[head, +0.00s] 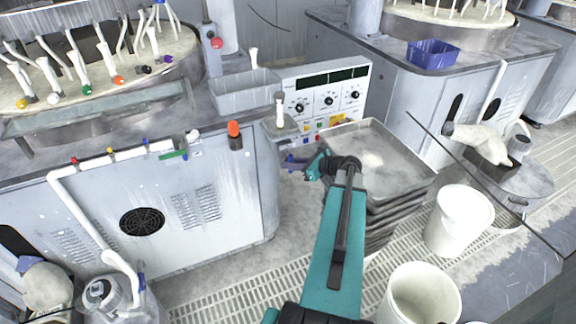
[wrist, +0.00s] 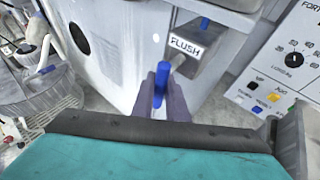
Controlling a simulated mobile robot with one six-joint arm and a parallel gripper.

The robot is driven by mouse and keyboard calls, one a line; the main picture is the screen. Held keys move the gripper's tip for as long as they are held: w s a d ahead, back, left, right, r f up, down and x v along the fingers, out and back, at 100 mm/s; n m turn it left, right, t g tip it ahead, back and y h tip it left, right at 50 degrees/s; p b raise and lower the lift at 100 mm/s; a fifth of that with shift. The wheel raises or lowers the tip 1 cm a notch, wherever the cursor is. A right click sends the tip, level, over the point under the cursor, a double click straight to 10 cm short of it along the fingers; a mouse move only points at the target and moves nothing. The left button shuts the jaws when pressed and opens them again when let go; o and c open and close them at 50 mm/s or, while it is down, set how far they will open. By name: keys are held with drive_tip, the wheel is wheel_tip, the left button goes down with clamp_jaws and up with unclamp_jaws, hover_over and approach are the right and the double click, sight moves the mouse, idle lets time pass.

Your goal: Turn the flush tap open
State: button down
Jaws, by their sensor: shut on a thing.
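The flush tap shows in the wrist view as a blue handle (wrist: 161,76) just below and left of the white FLUSH label (wrist: 187,45). My gripper (wrist: 163,90) has its two purple-grey fingers closed on either side of this handle. The handle points roughly up the picture between them; its lower part and the tap body are hidden by the fingers. In the head view my gripper (head: 296,162) is at the corner of the grey cabinet, below the control panel, and the tap is too small and covered to make out clearly.
The control panel (head: 325,92) with knobs is above my gripper. Stacked grey trays (head: 410,180) stand close on the right, with white buckets (head: 459,219) beyond. Grated floor (head: 235,288) is open in front of the cabinet.

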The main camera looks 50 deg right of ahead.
drive_tip(key=shift+w+a+m+t+y+p, duration=0.1)
drive_tip(key=shift+a+m+t+y+p, duration=0.15)
drive_tip(key=shift+m+t+y+p, duration=0.55)
drive_tip(key=shift+b, duration=0.3)
drive_tip(key=c, duration=2)
unclamp_jaws()
drive_tip(key=shift+r, duration=0.1)
